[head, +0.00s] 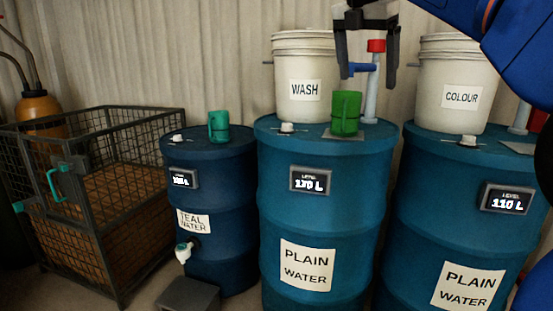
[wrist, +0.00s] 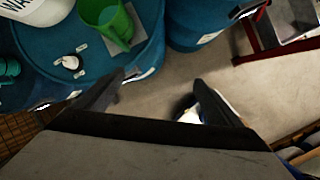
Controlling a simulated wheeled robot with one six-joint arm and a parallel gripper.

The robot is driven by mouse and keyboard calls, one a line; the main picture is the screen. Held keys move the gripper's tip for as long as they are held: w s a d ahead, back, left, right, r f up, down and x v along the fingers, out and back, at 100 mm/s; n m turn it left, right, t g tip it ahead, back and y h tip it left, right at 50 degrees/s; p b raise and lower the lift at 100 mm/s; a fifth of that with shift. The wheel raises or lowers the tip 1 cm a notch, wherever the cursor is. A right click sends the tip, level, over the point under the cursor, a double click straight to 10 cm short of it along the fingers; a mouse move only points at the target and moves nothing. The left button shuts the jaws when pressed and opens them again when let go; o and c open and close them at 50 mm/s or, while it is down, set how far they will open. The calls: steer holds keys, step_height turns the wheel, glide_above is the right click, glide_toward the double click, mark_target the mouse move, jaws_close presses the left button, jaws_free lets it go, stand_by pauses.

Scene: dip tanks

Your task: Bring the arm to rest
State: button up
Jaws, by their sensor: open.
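My gripper (head: 367,62) hangs above the middle plain water drum (head: 313,215) in the head view, in front of the tap post. Its jaws are apart with nothing between them. In the wrist view the two fingers (wrist: 160,98) are spread over bare floor and the drum's edge. My blue arm reaches in from the upper right of the head view. A green jug (head: 346,113) stands upright on the middle drum, below the gripper and apart from it. The jug also shows at the top of the wrist view (wrist: 117,25).
A WASH bucket (head: 304,62) stands on the middle drum, and a COLOUR bucket (head: 458,75) on the right drum (head: 460,210). A teal water drum (head: 215,240) with a teal mug (head: 219,127) stands left. A wire cage (head: 100,190) is at far left.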

steer(key=s+d+f+m+y, duration=0.1)
steer(key=s+d+f+m, duration=0.1)
steer(key=s+f+m, duration=0.6)
steer(key=s+d+f+m, duration=0.3)
steer(key=s+f+m, duration=0.6)
steer(key=f, duration=1.3)
steer(key=s+d+f+m+t+y, duration=0.1)
steer(key=s+d+f+m, duration=0.2)
steer(key=s+f+m, duration=0.5)
steer(key=s+f, duration=0.3)
steer(key=f, duration=0.4)
steer(key=shift+d+m+y, duration=0.25)
steer(key=shift+m+y, duration=0.05)
